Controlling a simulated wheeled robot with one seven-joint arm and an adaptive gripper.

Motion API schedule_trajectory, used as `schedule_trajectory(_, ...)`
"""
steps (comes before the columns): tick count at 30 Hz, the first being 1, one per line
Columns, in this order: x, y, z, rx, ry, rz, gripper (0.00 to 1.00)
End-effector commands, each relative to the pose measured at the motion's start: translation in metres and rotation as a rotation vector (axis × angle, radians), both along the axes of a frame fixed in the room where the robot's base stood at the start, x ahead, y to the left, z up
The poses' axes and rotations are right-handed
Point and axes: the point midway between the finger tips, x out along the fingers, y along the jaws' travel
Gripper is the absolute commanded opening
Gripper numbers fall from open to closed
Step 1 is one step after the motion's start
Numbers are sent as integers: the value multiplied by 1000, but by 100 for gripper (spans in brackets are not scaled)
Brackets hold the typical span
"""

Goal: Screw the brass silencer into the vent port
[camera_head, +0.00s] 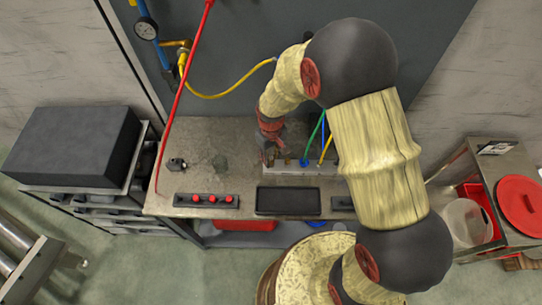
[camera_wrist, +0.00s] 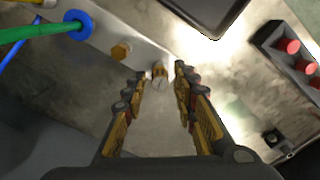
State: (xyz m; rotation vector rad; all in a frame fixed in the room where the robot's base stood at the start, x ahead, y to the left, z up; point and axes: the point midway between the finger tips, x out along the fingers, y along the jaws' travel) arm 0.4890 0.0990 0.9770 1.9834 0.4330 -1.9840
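My gripper (camera_head: 268,148) is at the left end of the grey metal port block (camera_head: 292,169) on the bench. In the wrist view my gripper (camera_wrist: 158,77) is open, with its two fingers apart. A small brass piece (camera_wrist: 159,70) shows between the fingertips at the end of the block (camera_wrist: 98,32); I see no finger touching it. I cannot tell whether it is the silencer or a port fitting, nor how far in it sits. A brass hex fitting (camera_wrist: 121,51) sits beside it on the block. The vent port is not clearly made out.
Green, blue and yellow hoses rise from the block, one at a blue collar (camera_wrist: 78,25). A black tray (camera_head: 288,201) and a red-button panel (camera_head: 206,200) lie at the bench front. A small dark fitting (camera_head: 177,164) stands left. The bench middle (camera_head: 225,150) is mostly clear.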

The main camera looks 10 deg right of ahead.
Motion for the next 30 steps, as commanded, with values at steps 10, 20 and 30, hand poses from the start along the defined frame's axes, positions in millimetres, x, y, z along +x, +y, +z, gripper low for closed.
schedule_trajectory(10,0,0,0,0,0,445,28)
schedule_trajectory(20,1,0,0,0,0,877,28)
schedule_trajectory(30,1,0,0,0,0,1322,28)
